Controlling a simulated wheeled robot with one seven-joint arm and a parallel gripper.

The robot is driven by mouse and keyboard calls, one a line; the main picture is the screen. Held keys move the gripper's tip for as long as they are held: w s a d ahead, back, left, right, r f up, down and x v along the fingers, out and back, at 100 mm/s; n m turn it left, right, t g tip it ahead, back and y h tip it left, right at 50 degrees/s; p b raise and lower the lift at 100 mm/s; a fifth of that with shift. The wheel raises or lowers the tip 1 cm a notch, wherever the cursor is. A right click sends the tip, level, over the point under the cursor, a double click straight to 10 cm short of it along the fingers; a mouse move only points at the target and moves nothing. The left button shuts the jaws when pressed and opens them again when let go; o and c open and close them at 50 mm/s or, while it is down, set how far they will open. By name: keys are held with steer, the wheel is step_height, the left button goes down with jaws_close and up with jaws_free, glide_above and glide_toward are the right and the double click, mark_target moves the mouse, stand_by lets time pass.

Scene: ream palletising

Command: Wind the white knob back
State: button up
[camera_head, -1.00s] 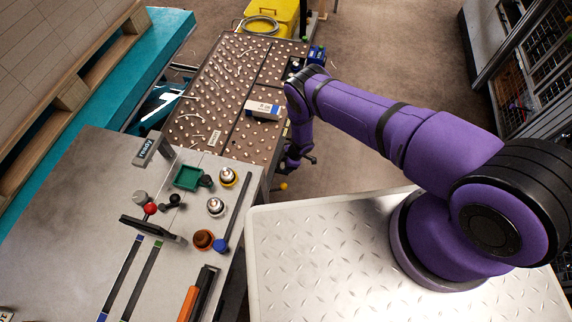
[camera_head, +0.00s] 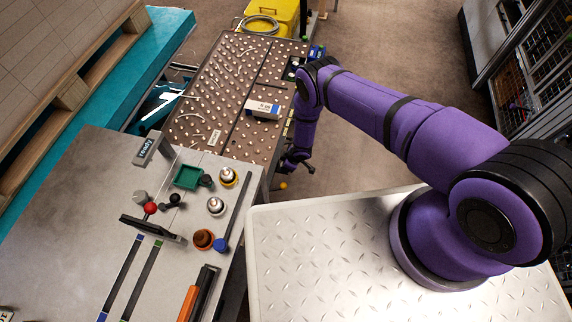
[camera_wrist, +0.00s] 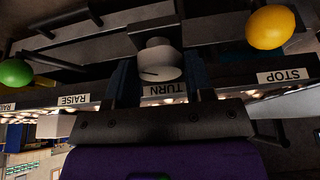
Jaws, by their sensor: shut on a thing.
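The white knob (camera_wrist: 160,62) shows in the wrist view, with a dark line across its face, by a label reading TURN (camera_wrist: 165,89). My gripper (camera_wrist: 160,75) is shut on the knob, one dark finger on each side of it. In the head view my gripper (camera_head: 290,163) is low beside the right side of the ball-studded table (camera_head: 215,100); the knob itself cannot be made out there.
In the wrist view a yellow ball knob (camera_wrist: 270,27) by a STOP label (camera_wrist: 285,76) is at right, and a green ball knob (camera_wrist: 15,73) by a RAISE label (camera_wrist: 74,99) at left. A grey bench (camera_head: 70,200) with several small items stands at left in the head view.

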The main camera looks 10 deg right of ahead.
steer(key=o, duration=0.6)
steer(key=shift+r, duration=0.1)
steer(key=v, duration=1)
steer(key=shift+d+r, duration=0.2)
steer(key=shift+r, duration=0.05)
